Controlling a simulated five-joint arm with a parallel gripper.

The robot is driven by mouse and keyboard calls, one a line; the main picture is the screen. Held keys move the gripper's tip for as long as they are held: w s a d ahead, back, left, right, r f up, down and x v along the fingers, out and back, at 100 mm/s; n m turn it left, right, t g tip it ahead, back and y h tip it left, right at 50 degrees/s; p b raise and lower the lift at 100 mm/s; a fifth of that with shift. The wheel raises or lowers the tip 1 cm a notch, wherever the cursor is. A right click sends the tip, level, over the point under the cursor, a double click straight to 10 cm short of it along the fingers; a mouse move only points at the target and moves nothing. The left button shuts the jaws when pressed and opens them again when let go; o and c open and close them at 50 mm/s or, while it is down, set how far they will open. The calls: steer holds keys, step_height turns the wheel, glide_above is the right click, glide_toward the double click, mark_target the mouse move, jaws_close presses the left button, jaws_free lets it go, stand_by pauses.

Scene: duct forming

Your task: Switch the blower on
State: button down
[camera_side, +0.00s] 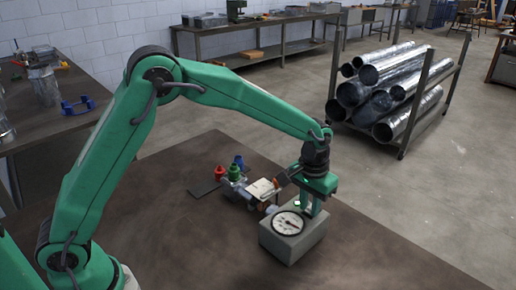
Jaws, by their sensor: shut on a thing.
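A grey box with a round white dial (289,223) sits near the right edge of the brown table. I take it to be the blower's control, but no label is readable. My green gripper (310,208) points down at the box's top, just right of the dial. Its jaws are shut on a small part at the top of the box, which they mostly hide. Whether that part is a switch or knob, and how it is set, cannot be told.
Left of the box are a pale block (262,190), a red piece (219,173), a green piece (234,173) and a blue piece (239,161). A dark flat plate (205,188) lies beside them. The table's front is clear. A rack of metal ducts (390,90) stands behind.

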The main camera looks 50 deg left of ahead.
steer(key=shift+s, duration=0.1)
steer(key=shift+s+f+t, duration=0.1)
steer(key=shift+s+t, duration=0.05)
steer(key=shift+t, duration=0.55)
steer(key=shift+d, duration=0.1)
steer(key=c, duration=1.2)
jaws_free()
steer(key=shift+c, duration=0.2)
step_height(320, 180, up, 8)
steer(key=s, duration=0.1)
steer(key=shift+a+f, duration=0.2)
steer(key=shift+a, duration=0.05)
steer(key=shift+s, duration=0.15)
